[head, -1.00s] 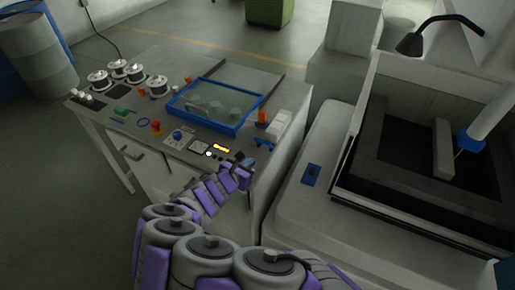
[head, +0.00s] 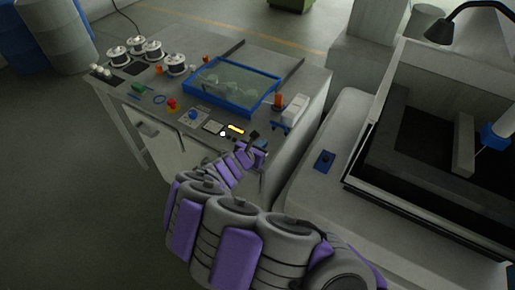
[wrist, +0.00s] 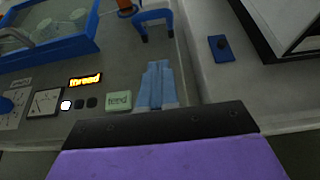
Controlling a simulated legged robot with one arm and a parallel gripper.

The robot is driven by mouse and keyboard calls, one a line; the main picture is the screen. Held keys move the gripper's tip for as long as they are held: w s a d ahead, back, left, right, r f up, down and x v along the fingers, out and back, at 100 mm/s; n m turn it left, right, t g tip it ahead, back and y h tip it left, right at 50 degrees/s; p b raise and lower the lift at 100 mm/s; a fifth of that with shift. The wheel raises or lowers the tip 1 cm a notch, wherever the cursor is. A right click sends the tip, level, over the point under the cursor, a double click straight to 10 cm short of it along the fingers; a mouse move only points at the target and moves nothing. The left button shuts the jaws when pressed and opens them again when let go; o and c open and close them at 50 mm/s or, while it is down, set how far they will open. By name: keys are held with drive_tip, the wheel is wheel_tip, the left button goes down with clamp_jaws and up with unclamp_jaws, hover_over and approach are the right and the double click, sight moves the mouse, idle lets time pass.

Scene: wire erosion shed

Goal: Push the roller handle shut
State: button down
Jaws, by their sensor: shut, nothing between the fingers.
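A blue bracket-shaped handle (wrist: 153,17), which looks like the roller handle, stands at the right end of the grey machine table in the wrist view. It also shows in the head view (head: 280,127), in front of a white block. My gripper (wrist: 157,68) has its pale blue fingers together and empty, pointing toward the handle. The fingertips look apart from it, just on its near side. In the head view my gripper (head: 255,138) is at the table's front right. I cannot tell how far open the handle stands.
A blue-framed clear tray (head: 225,85) lies left of the handle, beside an orange cylinder (head: 278,100). A lit "thread" display (wrist: 85,79) and a "feed" button (wrist: 118,100) are left of my fingers. A grey machine tank (head: 325,140) borders the right.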

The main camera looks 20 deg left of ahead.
drive_tip(key=b+x, duration=0.1)
drive_tip(key=x, duration=0.4)
drive_tip(key=shift+w+d+f, duration=0.15)
drive_tip(key=shift+w+f, duration=0.1)
drive_tip(key=shift+w, duration=0.05)
drive_tip(key=shift+w+d+r+b, duration=0.1)
drive_tip(key=shift+w+r+b, duration=0.15)
drive_tip(key=shift+w, duration=0.3)
drive_tip(key=shift+w+d+r+b, duration=0.1)
drive_tip(key=shift+w+r, duration=0.25)
drive_tip(key=shift+w, duration=0.2)
drive_tip(key=shift+w+d+r, duration=0.15)
drive_tip(key=shift+w+r, duration=0.15)
drive_tip(key=shift+w, duration=0.3)
drive_tip(key=shift+r+p, duration=0.2)
drive_tip(key=shift+p, duration=0.1)
